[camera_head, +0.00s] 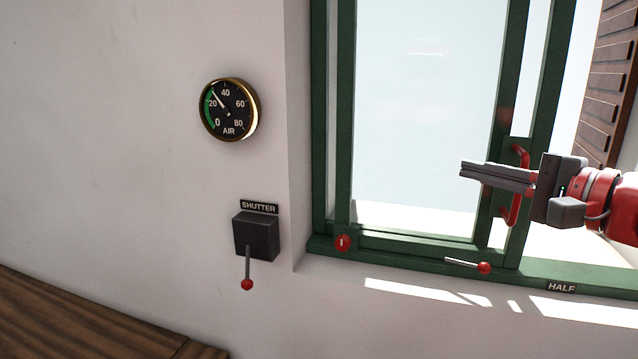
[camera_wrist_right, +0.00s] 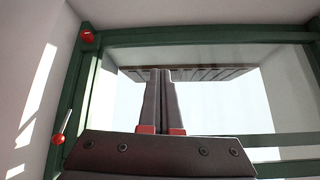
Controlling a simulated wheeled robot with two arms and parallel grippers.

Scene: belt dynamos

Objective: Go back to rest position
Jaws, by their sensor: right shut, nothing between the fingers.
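My right gripper (camera_head: 464,170) comes in from the right in the head view, in front of the green-framed window. Its fingers are closed together with nothing between them, pointing left. In the right wrist view the two shut fingers (camera_wrist_right: 160,75) point toward the window glass. The red window handle (camera_head: 516,208) is on the green frame, partly behind the gripper in the head view; I cannot tell how far apart they are. My left gripper does not show.
The green window frame (camera_head: 400,243) has a red knob (camera_head: 343,243) and a red-tipped lever (camera_head: 484,268) at its bottom. A "HALF" label (camera_head: 562,287) is at right. An air gauge (camera_head: 229,109) and a shutter lever box (camera_head: 256,236) are on the wall. A wooden surface (camera_head: 90,325) is lower left.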

